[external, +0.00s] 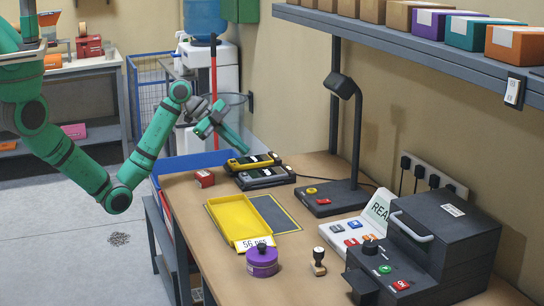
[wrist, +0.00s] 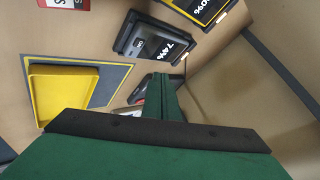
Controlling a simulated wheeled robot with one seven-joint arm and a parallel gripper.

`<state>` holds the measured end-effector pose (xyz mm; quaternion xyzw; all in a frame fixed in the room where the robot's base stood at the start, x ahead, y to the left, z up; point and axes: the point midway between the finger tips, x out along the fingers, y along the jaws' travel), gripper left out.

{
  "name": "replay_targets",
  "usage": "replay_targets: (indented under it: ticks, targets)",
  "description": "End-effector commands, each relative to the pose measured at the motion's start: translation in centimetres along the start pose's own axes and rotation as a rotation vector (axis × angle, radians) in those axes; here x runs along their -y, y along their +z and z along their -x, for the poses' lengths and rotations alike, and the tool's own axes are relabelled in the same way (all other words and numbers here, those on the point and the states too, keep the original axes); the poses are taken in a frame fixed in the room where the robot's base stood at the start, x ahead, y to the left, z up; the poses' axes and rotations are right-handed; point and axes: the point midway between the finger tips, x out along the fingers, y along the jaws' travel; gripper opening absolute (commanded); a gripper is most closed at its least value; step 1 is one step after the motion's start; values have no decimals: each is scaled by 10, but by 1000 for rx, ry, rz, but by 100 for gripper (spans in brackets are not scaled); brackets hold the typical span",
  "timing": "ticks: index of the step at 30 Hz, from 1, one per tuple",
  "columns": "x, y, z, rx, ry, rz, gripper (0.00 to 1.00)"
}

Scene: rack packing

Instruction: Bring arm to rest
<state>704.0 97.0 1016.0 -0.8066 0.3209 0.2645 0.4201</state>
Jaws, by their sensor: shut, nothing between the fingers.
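My green arm reaches in from the left in the external view and bends up, then down toward the bench. My gripper (external: 242,148) is above the back left end of the wooden bench (external: 207,240), close to two handheld devices and apart from them. In the wrist view my gripper (wrist: 164,82) points away from the camera with its green fingers together. It is shut and holds nothing.
A yellow tray (external: 243,218) sits on a grey mat (external: 278,214). A yellow device (external: 254,162) and a grey device (external: 265,177) lie behind it. A black lamp (external: 343,86), purple pot (external: 262,262), stamp (external: 319,262) and black machine (external: 440,235) stand around. A shelf (external: 430,50) overhangs the right.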

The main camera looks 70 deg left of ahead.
Motion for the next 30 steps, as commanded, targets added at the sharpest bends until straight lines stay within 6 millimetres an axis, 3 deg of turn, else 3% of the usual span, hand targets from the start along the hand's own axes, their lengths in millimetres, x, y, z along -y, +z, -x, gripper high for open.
replay_targets:
  ticks: [19, 23, 30]
  targets:
    - [2, -3, 3, -2, -1, 3, 0]
    - [-5, -9, -7, -35, -36, 26, 0]
    - [-34, -30, -35, -180, -224, 142, 0]
